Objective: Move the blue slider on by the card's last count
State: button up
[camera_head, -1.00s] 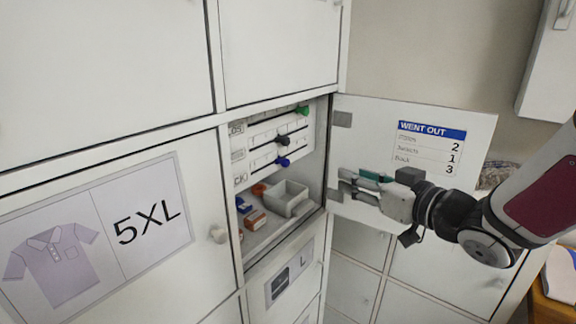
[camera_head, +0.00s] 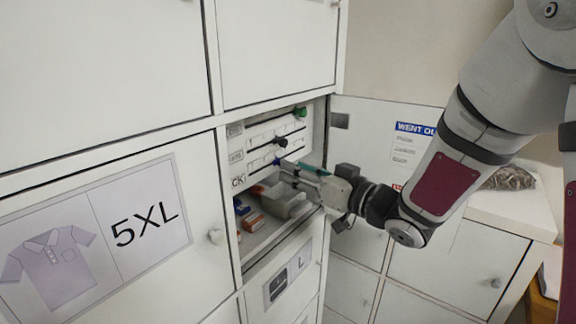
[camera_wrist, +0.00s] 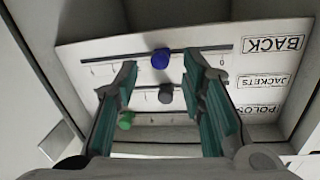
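The blue slider (camera_head: 277,161) is a round knob on the lowest track of a white panel inside the open locker. In the wrist view, which shows the panel upside down, the blue slider (camera_wrist: 160,58) is on the track labelled BACK. My gripper (camera_head: 287,169) reaches into the locker close to the panel. In the wrist view my gripper (camera_wrist: 160,72) is open, its teal-padded fingers either side of the blue slider in the picture; I see no contact. The WENT OUT card (camera_head: 414,128) is on the open door, its counts hidden behind my arm.
A black slider (camera_wrist: 166,92) and a green slider (camera_wrist: 125,120) are on the other two tracks, near my fingers in the picture. A grey bin (camera_head: 290,202) and small boxes (camera_head: 249,216) lie on the locker floor. The open door (camera_head: 365,118) stands right of my gripper.

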jog(key=shift+x, duration=1.75)
grip_shut()
